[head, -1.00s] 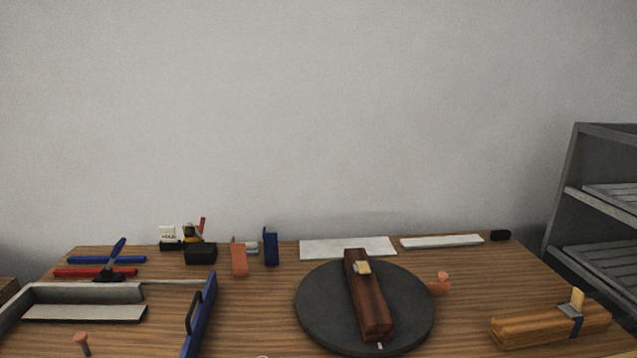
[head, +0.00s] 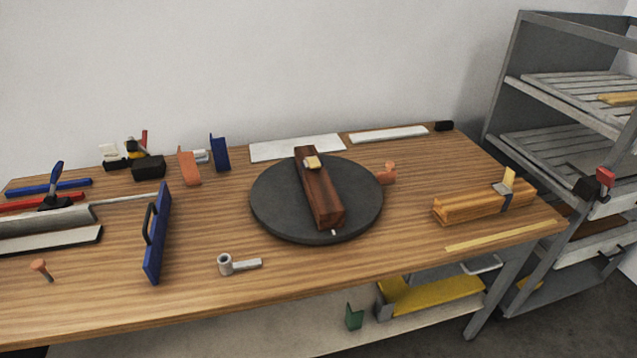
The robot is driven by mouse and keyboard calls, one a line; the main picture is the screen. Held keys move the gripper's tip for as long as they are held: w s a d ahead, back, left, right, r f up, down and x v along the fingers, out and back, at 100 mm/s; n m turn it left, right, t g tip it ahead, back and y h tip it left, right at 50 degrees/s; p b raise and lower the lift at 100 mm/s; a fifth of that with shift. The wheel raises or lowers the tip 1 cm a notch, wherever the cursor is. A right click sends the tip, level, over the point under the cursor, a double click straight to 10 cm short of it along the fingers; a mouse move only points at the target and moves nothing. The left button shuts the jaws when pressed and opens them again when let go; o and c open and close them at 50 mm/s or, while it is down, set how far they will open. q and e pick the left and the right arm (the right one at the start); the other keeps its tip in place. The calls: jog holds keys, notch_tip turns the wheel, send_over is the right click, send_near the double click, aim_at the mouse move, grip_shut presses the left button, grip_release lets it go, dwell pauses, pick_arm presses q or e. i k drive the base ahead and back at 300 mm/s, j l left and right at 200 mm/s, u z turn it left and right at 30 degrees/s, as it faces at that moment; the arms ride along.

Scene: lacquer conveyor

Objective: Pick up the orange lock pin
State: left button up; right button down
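An orange-headed pin (head: 39,267) with a short dark shank stands or leans on the wooden bench at the front left. A second orange piece (head: 386,172) with a rounded knob sits at the right edge of the round dark turntable (head: 270,205). I cannot tell for sure which of the two is the lock pin. A dark reddish-brown wooden block (head: 320,192) lies across the turntable with a small pale piece on top. Neither of my grippers is in view.
A blue panel with a handle (head: 157,235) stands left of centre. A small grey metal fitting (head: 238,264) lies at the front. A light wooden block (head: 470,205) lies at the right. A grey rack (head: 535,95) stands beyond the bench's right end. The front middle of the bench (head: 330,270) is clear.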

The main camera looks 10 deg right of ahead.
aim_at(38, 265)
jog(key=u, duration=1.4)
